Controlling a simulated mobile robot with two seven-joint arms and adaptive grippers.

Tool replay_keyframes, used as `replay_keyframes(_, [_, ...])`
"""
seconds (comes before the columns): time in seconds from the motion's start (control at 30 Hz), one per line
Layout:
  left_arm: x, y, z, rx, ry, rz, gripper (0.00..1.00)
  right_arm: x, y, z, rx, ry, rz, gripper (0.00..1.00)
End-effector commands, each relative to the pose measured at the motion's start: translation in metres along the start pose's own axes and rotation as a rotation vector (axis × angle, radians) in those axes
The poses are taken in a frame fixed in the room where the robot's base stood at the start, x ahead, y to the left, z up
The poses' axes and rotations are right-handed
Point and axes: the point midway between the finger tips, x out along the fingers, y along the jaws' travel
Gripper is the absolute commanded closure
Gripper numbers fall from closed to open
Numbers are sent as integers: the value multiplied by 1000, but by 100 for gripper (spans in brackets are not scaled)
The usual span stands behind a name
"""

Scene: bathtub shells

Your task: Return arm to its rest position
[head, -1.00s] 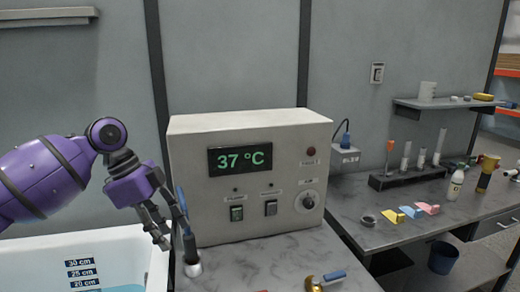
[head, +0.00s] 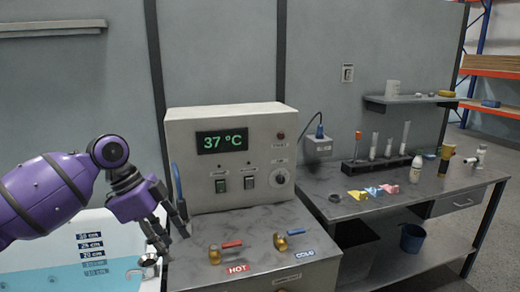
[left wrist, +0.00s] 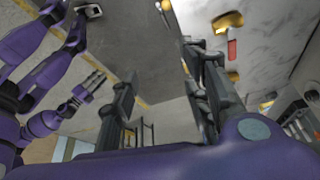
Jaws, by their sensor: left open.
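My left arm (head: 50,190) comes in from the left in the head view, purple with dark joints. Its gripper (head: 171,238) is open and empty, pointing down beside the control box and over the tub's right edge. In the left wrist view its two dark fingers (left wrist: 160,85) stand apart with nothing between them. A blue-handled tool (head: 177,183) stands just behind the gripper, its lower part hidden. Another purple arm of mine shows at the left of the wrist view, with a small grey gripper (left wrist: 90,88); I cannot tell its opening.
The white bathtub (head: 90,222) holds blue water. The control box (head: 232,155) reads 37 °C. A side bench (head: 380,205) holds tubes, bottles and coloured shells.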

Motion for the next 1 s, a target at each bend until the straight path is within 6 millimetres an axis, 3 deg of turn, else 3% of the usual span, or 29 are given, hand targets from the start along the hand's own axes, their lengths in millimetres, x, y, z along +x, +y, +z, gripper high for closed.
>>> replay_keyframes(0.03, [28, 3, 5, -27, 6, 6, 57, 0, 0, 0, 2, -1, 0, 66])
replay_keyframes(0.17, [84, 7, 16, -99, 24, -25, 57, -2, 0, 2, 2, -6, 1, 66])
replay_keyframes(0.37, [180, 28, 34, -242, 72, -87, 57, 1, -3, -10, 4, 14, -5, 66])
replay_keyframes(0.5, [258, 63, 48, -393, 134, -157, 57, -2, -3, -12, 3, 15, -5, 66])
replay_keyframes(0.6, [303, 94, 58, -514, 184, -221, 57, -4, -1, -9, -1, 7, -5, 66])
replay_keyframes(0.8, [363, 166, 82, -772, 271, -372, 57, -6, 1, -7, -9, 0, -5, 66])
replay_keyframes(1.0, [383, 248, 114, -1024, 317, -557, 57, -8, 1, -12, -9, 7, -6, 66])
